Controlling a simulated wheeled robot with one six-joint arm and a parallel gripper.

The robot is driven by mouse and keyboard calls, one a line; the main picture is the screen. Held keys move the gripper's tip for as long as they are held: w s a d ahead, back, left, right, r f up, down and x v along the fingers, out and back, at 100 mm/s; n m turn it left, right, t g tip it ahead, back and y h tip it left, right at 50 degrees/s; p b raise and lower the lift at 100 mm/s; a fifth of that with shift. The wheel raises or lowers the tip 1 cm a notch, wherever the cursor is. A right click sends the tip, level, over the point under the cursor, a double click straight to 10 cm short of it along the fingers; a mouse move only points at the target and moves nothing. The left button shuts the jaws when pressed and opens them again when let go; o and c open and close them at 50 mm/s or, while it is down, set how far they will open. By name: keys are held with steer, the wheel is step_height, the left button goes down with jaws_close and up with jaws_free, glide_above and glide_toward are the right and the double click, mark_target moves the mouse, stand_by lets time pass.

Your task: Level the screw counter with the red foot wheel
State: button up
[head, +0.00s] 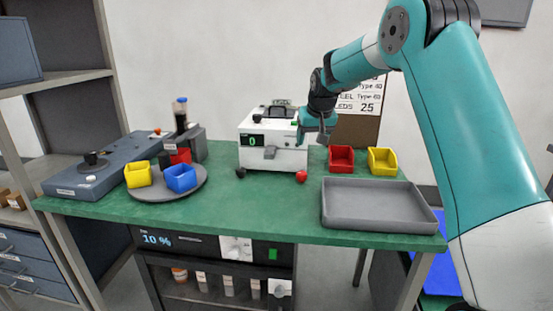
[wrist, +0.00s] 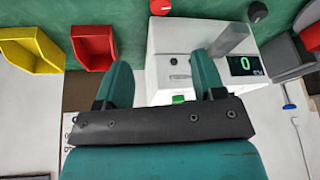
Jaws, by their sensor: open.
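The screw counter (head: 268,146) is a white box on the green table, with a green 0 on its dark display. It also shows in the wrist view (wrist: 162,88). The red foot wheel (head: 301,176) is at its front right corner, low on the table. The wheel also shows at the top of the wrist view (wrist: 160,7). A dark foot wheel (head: 241,172) is at the front left corner. My gripper (head: 321,136) is above and beside the counter's right end. In the wrist view its fingers (wrist: 166,85) are apart with nothing held between them.
A grey tray (head: 378,228) lies front right. A red bin (head: 341,159) and a yellow bin (head: 383,161) stand behind it. A round grey turntable (head: 150,195) with coloured bins is on the left, by a blue-grey machine (head: 85,179). Table in front of the counter is clear.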

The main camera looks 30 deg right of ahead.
steer(key=s+a+r+n+g+y, duration=0.1)
steer(key=s+a+r+n, duration=0.1)
steer(key=s+a, duration=0.6)
steer(key=s+a+r+n+y, duration=0.2)
steer(key=s+a+r+n, duration=0.1)
steer(key=s+a, duration=0.6)
steer(key=shift+a+g+p, duration=0.4)
steer(key=shift+a+p, duration=0.05)
steer(key=shift+a, duration=1.05)
steer(key=shift+s, duration=0.1)
